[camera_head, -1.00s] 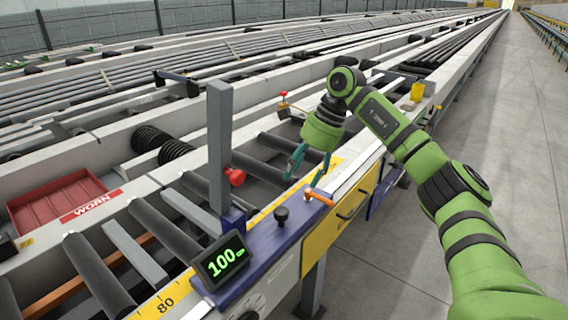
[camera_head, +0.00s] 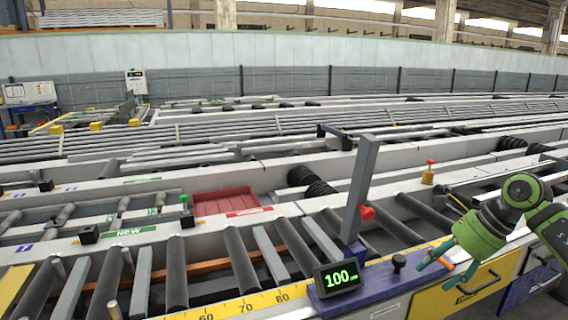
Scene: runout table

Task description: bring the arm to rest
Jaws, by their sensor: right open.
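My right gripper (camera_head: 434,258) is at the right of the head view. It is green with teal fingers, spread apart and empty. Its fingertips are close to the orange lever (camera_head: 446,264) at the right end of the blue stop carriage (camera_head: 372,287); I cannot tell whether they touch it. My right arm comes in from the right edge, its wrist bent above the table's front rail. My left gripper is not in view.
A red tray (camera_head: 225,201) lies behind the rollers. A yellow drawer front (camera_head: 465,289) is below the gripper.

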